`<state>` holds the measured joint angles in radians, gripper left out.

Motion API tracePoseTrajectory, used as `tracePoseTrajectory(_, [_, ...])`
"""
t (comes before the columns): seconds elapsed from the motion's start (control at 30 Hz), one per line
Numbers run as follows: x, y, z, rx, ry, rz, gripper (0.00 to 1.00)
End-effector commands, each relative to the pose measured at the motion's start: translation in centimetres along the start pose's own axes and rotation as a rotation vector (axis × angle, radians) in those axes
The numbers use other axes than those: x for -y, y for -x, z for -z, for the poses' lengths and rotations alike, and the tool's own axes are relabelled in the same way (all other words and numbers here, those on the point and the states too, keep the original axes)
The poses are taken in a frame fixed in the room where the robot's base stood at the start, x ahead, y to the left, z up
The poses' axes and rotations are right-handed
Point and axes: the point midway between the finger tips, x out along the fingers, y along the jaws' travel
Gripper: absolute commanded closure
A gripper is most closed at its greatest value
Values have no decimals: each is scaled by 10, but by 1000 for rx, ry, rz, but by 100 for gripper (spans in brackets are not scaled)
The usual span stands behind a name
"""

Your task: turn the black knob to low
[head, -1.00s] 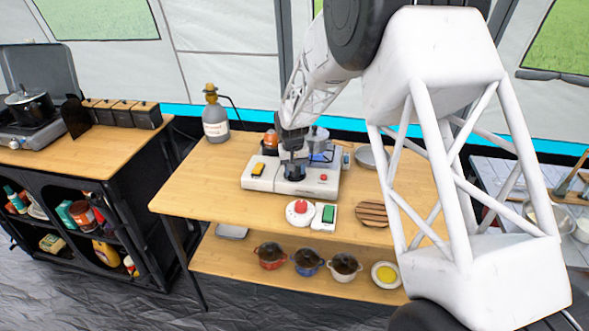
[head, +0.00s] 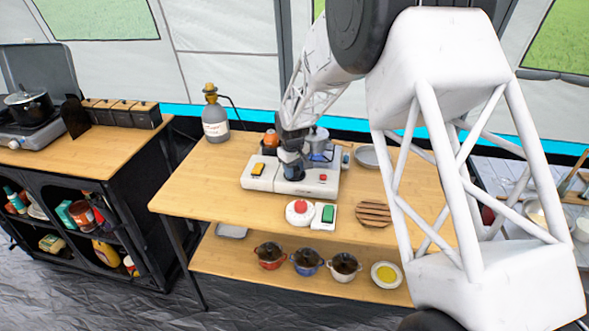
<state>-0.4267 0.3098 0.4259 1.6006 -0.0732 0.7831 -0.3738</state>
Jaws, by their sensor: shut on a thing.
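A white control panel (head: 259,183) sits on the wooden table, with a yellow-orange switch on its left and a red button on its right. My gripper (head: 293,174) is low over the middle of the panel, pointing down. It is shut on the black knob there, which is mostly hidden by the gripper. The knob's marks and its setting cannot be read in this view.
A round white base with a red button (head: 299,206) and a green switch (head: 328,213) lie in front of the panel. A slatted wooden trivet (head: 373,213) is to the right. A grey bottle (head: 215,121) stands at the back left. Pots sit on the shelf below.

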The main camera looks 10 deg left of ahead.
Motion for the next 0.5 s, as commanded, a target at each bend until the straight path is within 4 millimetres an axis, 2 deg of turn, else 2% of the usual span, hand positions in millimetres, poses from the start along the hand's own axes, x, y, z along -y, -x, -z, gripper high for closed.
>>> tracePoseTrajectory(0.23, [0,0,0,1,-1,0,80])
tracePoseTrajectory(0.27, [0,0,0,1,-1,0,52])
tracePoseTrajectory(0.3, [0,0,0,1,-1,0,46])
tracePoseTrajectory(0.4, [0,0,0,1,-1,0,31])
tracePoseTrajectory(0.5, [0,0,0,0,-1,0,31])
